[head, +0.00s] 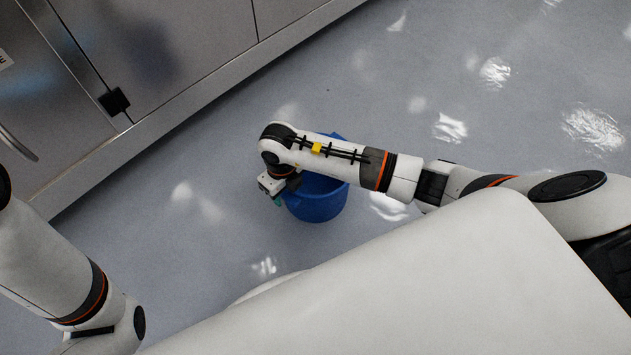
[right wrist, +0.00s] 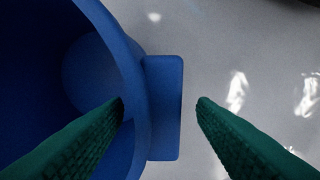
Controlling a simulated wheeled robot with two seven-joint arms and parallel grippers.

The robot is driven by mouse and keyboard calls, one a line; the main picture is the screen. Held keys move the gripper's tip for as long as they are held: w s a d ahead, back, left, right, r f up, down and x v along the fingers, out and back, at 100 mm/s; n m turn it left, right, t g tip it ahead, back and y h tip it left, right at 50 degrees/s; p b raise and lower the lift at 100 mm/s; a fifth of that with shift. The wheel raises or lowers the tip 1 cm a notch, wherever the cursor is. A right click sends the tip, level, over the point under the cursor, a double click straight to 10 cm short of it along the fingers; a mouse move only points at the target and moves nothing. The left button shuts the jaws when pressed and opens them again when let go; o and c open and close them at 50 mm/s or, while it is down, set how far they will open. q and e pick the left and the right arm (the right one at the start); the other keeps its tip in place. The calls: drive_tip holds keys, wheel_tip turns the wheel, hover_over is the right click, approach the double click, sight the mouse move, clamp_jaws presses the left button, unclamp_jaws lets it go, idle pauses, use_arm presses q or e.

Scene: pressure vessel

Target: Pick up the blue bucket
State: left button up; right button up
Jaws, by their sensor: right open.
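The blue bucket (head: 318,200) stands on the grey floor, partly hidden under my right forearm in the head view. In the right wrist view, the bucket (right wrist: 120,50) fills the left side, with its rim and a flat blue tab or handle (right wrist: 165,108) sticking out from it. My right gripper (head: 277,200) is at the bucket's left side in the head view. In the right wrist view, its green fingers (right wrist: 160,103) are apart. One finger is over the bucket's inside and the other over the floor, with the rim and tab between them. My left gripper is out of frame.
A metal cabinet (head: 160,50) with a dark latch (head: 114,101) stands at the upper left, its base running diagonally beside the bucket. The shiny grey floor (head: 480,100) is clear around the bucket and to the upper right.

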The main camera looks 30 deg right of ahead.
drive_tip(key=shift+f, duration=0.4)
drive_tip(key=shift+r, duration=0.1)
clamp_jaws()
